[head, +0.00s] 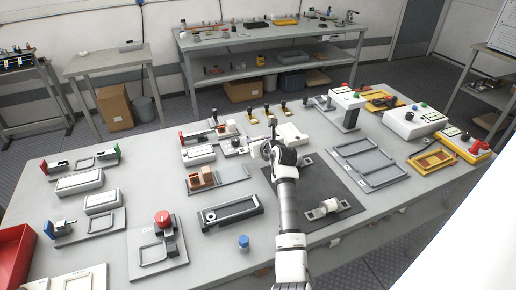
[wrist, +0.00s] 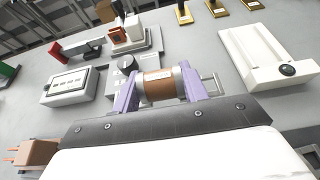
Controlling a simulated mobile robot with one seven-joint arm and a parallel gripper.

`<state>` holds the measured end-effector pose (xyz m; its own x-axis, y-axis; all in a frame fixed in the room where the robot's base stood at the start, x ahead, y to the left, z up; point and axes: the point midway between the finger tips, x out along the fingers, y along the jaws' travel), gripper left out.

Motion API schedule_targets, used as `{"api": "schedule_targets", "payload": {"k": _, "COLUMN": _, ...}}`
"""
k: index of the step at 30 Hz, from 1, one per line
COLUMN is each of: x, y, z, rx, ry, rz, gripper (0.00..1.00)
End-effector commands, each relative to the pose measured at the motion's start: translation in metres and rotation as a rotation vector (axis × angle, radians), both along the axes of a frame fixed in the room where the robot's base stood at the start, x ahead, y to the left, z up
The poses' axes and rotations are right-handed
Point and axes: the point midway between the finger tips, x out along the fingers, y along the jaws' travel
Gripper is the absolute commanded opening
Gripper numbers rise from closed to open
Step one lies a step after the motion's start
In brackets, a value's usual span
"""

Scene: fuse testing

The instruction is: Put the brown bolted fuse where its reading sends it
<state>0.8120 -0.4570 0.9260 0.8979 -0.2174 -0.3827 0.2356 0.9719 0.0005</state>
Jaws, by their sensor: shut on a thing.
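The brown bolted fuse (wrist: 158,88) is a brown cylinder with metal end caps and a pale label, seen in the wrist view. My gripper (wrist: 160,92) is shut on it, with one purple finger at each end. A metal tab shows past the right finger. In the head view my gripper (head: 268,149) is over the middle of the table, and the held fuse is hard to make out there.
A dark mat (head: 290,205) with a pale cylinder (head: 326,208) lies right of my arm. Beyond it is a grey compartment tray (head: 371,160). A red bin (head: 14,255) is at the left edge. White boxes, a red-button fixture (head: 162,218) and yellow trays (head: 432,160) crowd the table.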

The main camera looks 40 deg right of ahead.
Motion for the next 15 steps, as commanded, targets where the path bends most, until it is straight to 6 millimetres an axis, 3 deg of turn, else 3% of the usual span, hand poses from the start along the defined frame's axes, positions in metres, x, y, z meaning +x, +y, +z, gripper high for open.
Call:
{"api": "schedule_targets", "payload": {"k": 8, "x": 0.000, "y": 0.000, "z": -0.037, "rx": 0.002, "ry": 0.003, "rz": 0.000, "gripper": 0.12}}
{"api": "schedule_targets", "payload": {"k": 15, "x": 0.000, "y": 0.000, "z": -0.039, "rx": -0.002, "ry": -0.001, "rz": -0.001, "gripper": 0.12}}
